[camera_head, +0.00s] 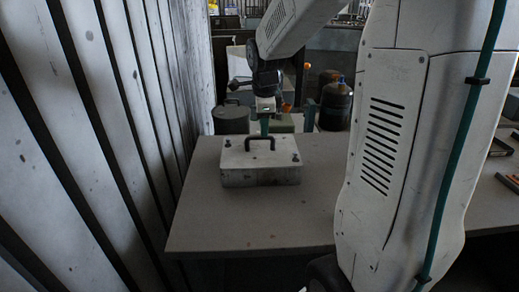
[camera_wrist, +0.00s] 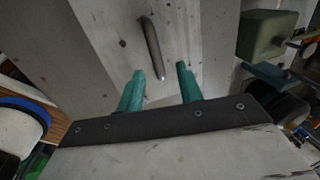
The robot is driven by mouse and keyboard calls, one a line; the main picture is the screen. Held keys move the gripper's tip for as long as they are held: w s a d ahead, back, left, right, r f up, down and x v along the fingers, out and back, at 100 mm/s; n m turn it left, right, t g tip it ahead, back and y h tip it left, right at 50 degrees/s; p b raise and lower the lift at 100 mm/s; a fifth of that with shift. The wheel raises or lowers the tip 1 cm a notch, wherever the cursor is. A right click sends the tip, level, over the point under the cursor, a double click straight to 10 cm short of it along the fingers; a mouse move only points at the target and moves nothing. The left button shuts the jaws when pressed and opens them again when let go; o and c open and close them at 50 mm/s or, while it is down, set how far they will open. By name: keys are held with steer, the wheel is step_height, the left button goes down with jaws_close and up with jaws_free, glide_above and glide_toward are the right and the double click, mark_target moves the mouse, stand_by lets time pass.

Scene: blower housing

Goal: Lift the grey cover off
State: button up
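The grey cover (camera_head: 260,160) is a box-shaped lid with a dark handle (camera_head: 259,139) on top and small dark knobs near its corners. It sits on the grey table. In the wrist view the cover's top (camera_wrist: 105,35) fills the upper middle, and the handle (camera_wrist: 152,47) stands just beyond my fingertips. My gripper (camera_wrist: 158,70) has two teal fingers spread apart with nothing between them. In the head view my gripper (camera_head: 265,124) is above and behind the handle, close to it. Whether a finger touches the handle cannot be told. What is under the cover is hidden.
The grey table (camera_head: 210,235) is clear in front of the cover. A slatted wall (camera_head: 100,120) runs close on the left. A dark canister (camera_head: 335,105) and a grey drum (camera_head: 231,119) stand behind. A green box (camera_wrist: 268,33) shows in the wrist view.

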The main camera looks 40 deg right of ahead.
mark_target(260, 143)
steer(key=f, duration=0.5)
steer(key=shift+w+d+f, duration=0.2)
steer(key=shift+w+f, duration=0.1)
steer(key=shift+w, duration=0.05)
jaws_close()
steer(key=shift+r, duration=0.1)
